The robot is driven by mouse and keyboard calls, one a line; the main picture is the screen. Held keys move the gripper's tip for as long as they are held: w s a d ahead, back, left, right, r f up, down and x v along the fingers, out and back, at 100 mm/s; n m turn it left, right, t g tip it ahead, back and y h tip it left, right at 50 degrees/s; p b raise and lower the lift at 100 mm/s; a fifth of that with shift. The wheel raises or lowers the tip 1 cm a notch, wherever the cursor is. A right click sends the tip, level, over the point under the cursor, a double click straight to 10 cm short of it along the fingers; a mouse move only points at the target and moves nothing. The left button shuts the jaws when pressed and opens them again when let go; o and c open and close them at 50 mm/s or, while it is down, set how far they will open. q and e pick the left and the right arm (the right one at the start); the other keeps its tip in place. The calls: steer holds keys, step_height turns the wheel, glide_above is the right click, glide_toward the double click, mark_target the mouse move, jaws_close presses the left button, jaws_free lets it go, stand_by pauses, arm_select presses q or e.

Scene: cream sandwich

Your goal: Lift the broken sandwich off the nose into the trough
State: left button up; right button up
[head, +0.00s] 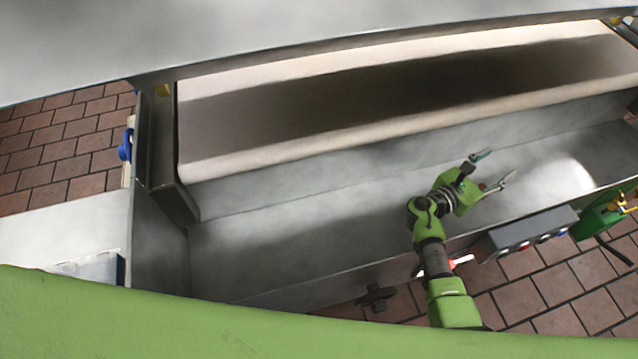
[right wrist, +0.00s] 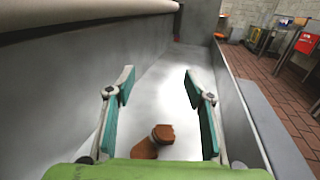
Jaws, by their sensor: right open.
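My right gripper (head: 496,165) is over the grey metal trough (head: 270,250), its two fingers spread apart and nothing held between them. In the right wrist view the same open gripper (right wrist: 160,72) shows with teal finger pads. Brown sandwich pieces (right wrist: 162,134) lie low in that view, on the pale trough floor between and below the fingers; their lower part is cut off by my green gripper body. I cannot make out any sandwich in the head view. The cream belt (head: 250,85) runs along the trough, its rounded near edge (head: 300,145) bare. My left gripper is out of view.
A grey control box (head: 530,232) with buttons is fixed outside the trough's near wall. A green object (head: 600,215) stands at the right. A metal cover hangs over the belt's far side. The trough's left stretch is clear.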

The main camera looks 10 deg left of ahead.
steer(key=v, duration=1.2)
steer(key=shift+w, duration=0.1)
